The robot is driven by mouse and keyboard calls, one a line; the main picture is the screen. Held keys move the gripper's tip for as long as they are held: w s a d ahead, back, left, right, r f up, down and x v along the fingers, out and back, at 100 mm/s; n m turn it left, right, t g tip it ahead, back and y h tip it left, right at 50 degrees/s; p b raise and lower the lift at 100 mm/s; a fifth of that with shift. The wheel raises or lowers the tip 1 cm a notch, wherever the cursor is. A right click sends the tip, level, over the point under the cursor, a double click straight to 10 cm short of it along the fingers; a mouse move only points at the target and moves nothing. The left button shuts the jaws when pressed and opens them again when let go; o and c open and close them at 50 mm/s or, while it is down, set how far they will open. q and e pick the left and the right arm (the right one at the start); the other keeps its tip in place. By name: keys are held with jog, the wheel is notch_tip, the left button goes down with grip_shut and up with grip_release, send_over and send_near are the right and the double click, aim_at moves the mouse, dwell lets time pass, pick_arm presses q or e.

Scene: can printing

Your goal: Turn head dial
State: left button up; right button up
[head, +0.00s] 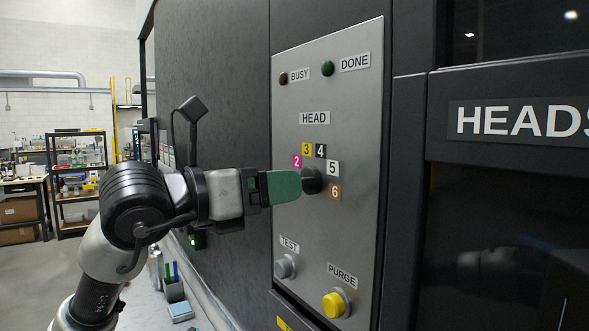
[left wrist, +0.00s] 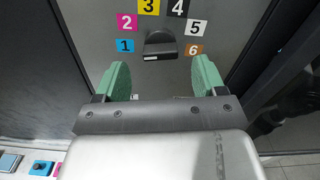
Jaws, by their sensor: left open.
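The head dial is a black knob (head: 312,180) on the grey control panel (head: 345,240), under the HEAD label, ringed by coloured number tags. In the left wrist view the dial (left wrist: 160,45) sits ahead, centred between my fingers, with tags 1 to 6 around it. A short white mark shows on its lower edge; I cannot tell which number it points to. My left gripper (head: 298,187), also in the left wrist view (left wrist: 160,74), is open with green fingers to either side, just short of the dial. The near finger partly covers the dial's left side in the head view. My right gripper is not in view.
Below the dial are a grey TEST button (head: 285,267) and a yellow PURGE button (head: 335,304). BUSY (head: 284,79) and DONE (head: 327,68) lamps are above. A dark door frame stands right of the panel. Shelves (head: 80,175) are far left.

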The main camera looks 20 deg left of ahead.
aim_at(304, 182)
pick_arm(q)
jog(key=p+x, duration=0.1)
jog(key=x, duration=0.3)
jog(key=shift+s, duration=0.1)
jog(key=c, duration=0.9)
